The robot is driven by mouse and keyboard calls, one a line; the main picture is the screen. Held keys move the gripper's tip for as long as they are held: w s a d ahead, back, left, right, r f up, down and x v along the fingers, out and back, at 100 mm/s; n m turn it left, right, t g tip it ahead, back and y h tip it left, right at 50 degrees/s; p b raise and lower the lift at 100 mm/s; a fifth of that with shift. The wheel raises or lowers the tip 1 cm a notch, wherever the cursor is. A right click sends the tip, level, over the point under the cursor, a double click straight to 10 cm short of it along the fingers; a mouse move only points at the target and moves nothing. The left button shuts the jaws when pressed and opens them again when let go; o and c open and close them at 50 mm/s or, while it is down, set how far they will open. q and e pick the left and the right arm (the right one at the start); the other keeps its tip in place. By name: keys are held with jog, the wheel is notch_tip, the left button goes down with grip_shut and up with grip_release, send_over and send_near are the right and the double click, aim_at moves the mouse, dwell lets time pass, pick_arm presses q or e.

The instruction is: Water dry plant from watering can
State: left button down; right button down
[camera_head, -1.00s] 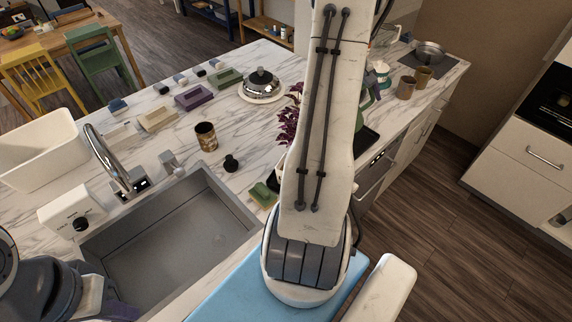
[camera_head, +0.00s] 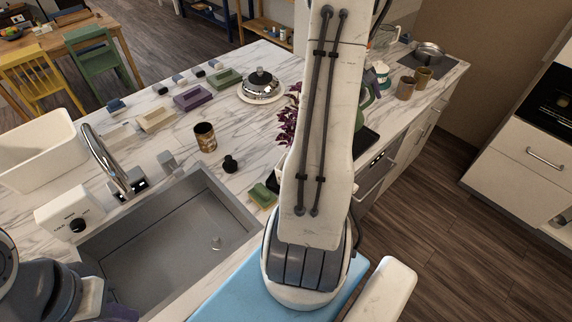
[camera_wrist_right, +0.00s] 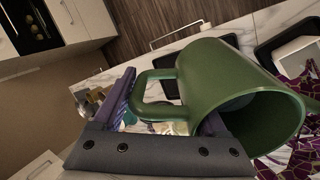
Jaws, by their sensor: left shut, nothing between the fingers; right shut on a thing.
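The green watering can (camera_wrist_right: 225,85) fills the middle of the right wrist view, tilted with its wide opening toward the lower right. My right gripper (camera_wrist_right: 165,112) is shut on its handle. In the head view only a green part of the can (camera_head: 368,98) shows beside my right arm, which hides the right gripper. The plant with dark purple leaves (camera_head: 287,122) stands just left of that arm, partly covered. Its leaves also show at the right edge of the wrist view (camera_wrist_right: 300,90), close to the can's rim. My left gripper (camera_head: 118,312) is shut and empty, partly cut off at the lower left.
The sink (camera_head: 165,245) with its tap (camera_head: 105,160) lies in front. A patterned cup (camera_head: 205,137), a silver-lidded dish (camera_head: 261,85) and several coloured boxes stand on the marble counter. Brown cups (camera_head: 407,88) and a pot (camera_head: 430,54) are at the far right.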

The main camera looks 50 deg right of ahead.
jog(key=shift+s+d+r, duration=0.1)
jog(key=shift+s+d, duration=0.1)
jog(key=shift+s, duration=0.05)
jog(key=shift+w+a, duration=0.1)
jog(key=shift+w, duration=0.05)
jog(key=shift+w+a, duration=0.15)
jog(key=shift+w, duration=0.05)
jog(key=shift+s+d, duration=0.2)
jog(key=shift+s, duration=0.1)
jog(key=shift+w+a+r, duration=0.1)
jog(key=shift+w+a, duration=0.05)
jog(key=shift+w, duration=0.05)
jog(key=shift+s+d+f+y+p, duration=0.3)
jog(key=shift+s+d+f+p, duration=0.25)
jog(key=shift+p, duration=0.65)
jog(key=shift+d+f+t+y+p, duration=0.1)
jog(key=shift+f+t+y+p, duration=0.3)
jog(key=shift+p, duration=0.4)
notch_tip(320, 180, down, 18)
jog(key=s+d+t+y+b, duration=0.1)
jog(key=d+t+y+b, duration=0.1)
jog(key=y, duration=0.1)
jog(key=shift+s+d+f+n, duration=0.25)
jog(key=shift+d+n, duration=0.05)
jog(key=shift+d, duration=0.05)
